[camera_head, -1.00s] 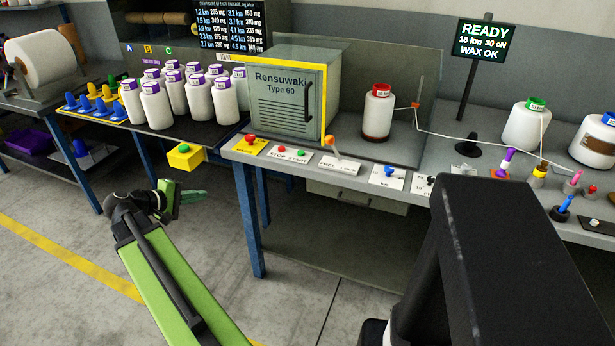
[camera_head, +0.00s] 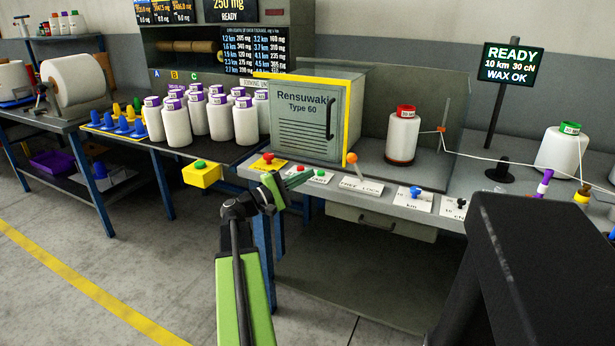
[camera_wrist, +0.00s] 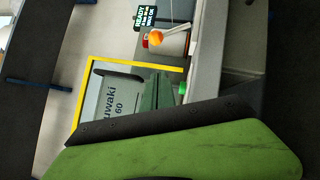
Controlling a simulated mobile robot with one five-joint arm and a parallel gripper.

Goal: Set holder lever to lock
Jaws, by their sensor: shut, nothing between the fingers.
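The holder lever, with its orange ball knob (camera_head: 351,158), stands on the bench front behind a plate (camera_head: 362,187) marked FREE and LOCK. Its shaft leans left, toward the FREE side. In the wrist view the orange knob (camera_wrist: 156,38) and pale shaft show near the top, beyond the fingers. My gripper (camera_head: 308,174) is shut and empty, to the left of the lever and apart from it, in front of the STOP/START plate. In the wrist view the green fingers (camera_wrist: 158,92) show mid-picture, in front of the grey cabinet.
The grey Rensuwaki cabinet (camera_head: 304,122) with a yellow edge stands behind. A blue knob (camera_head: 416,192) is to the lever's right. A red-topped bobbin (camera_head: 403,138) stands behind the lever. Open floor lies in front.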

